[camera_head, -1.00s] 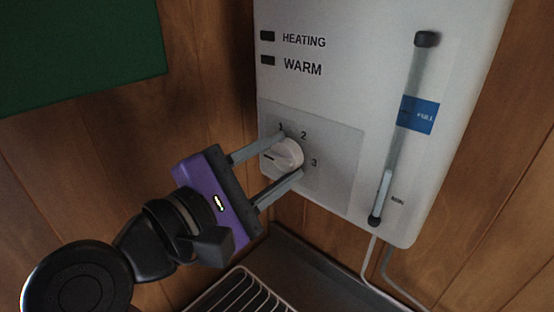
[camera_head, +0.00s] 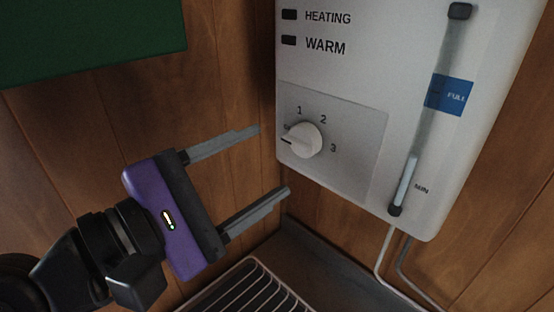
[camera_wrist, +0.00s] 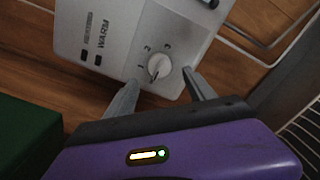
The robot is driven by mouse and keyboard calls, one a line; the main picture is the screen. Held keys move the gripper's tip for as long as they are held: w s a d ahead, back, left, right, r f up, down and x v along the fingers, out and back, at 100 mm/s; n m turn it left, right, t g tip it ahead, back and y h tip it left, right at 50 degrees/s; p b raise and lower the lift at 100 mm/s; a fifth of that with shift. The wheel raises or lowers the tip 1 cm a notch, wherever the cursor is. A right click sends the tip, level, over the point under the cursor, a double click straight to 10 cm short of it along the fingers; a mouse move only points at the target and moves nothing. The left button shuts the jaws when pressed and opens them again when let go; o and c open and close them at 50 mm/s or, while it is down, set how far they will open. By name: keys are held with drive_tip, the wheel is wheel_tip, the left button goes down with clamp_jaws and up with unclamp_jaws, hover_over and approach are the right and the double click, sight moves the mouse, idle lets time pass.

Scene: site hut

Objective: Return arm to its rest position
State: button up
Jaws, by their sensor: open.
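My gripper (camera_head: 274,160) has a purple body and two grey fingers spread wide apart with nothing between them. In the head view it is to the lower left of the white knob (camera_head: 304,140) and apart from it. The knob sits on the grey panel of the white wall heater (camera_head: 380,50), among the marks 1, 2 and 3. In the wrist view the knob (camera_wrist: 159,66) shows beyond and between the fingertips of my gripper (camera_wrist: 160,86).
A wire rack (camera_head: 250,290) lies in a dark tray or sink below. A green board (camera_head: 90,35) is at the upper left on the wood-panelled wall (camera_head: 235,90). A gauge tube (camera_head: 430,110) runs down the heater's right side, and thin pipes (camera_head: 384,260) leave its underside.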

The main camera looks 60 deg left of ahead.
drive_tip(key=shift+s+d, duration=0.2)
drive_tip(key=shift+s, duration=0.25)
drive_tip(key=shift+w, duration=0.1)
drive_tip(key=w+d+f+m+g+b, duration=0.1)
drive_tip(key=w+d+f, duration=0.3)
drive_tip(key=f, duration=0.5)
drive_tip(key=w+d+f+m+g, duration=0.1)
drive_tip(key=w+d+f+m, duration=0.15)
drive_tip(key=f, duration=0.55)
drive_tip(key=w+d+f+m+g+b, duration=0.1)
drive_tip(key=w+d+f, duration=0.35)
drive_tip(key=f, duration=0.45)
drive_tip(key=d+f+m+g, duration=0.1)
drive_tip(key=d+f+m, duration=0.3)
drive_tip(key=d+f, duration=0.45)
drive_tip(key=s+d+f+m+b, duration=0.1)
drive_tip(key=s+d+f+m, duration=0.25)
drive_tip(key=d, duration=0.45)
drive_tip(key=s+d+f+m+b, duration=0.1)
drive_tip(key=s+d+f+m, duration=0.15)
drive_tip(key=d+m, duration=0.35)
drive_tip(key=s+d+r+m+h, duration=0.2)
drive_tip(key=s+d+m, duration=0.3)
drive_tip(key=d, duration=0.3)
drive_tip(key=s+d+r+m+t+h+b, duration=0.1)
drive_tip(key=s+d+r+m+h, duration=0.1)
drive_tip(key=s+d+m, duration=0.4)
drive_tip(key=shift+s+d+r+t+h, duration=0.15)
drive_tip(key=shift+s+d+t+h, duration=0.15)
drive_tip(key=shift+s+d+h, duration=0.7)
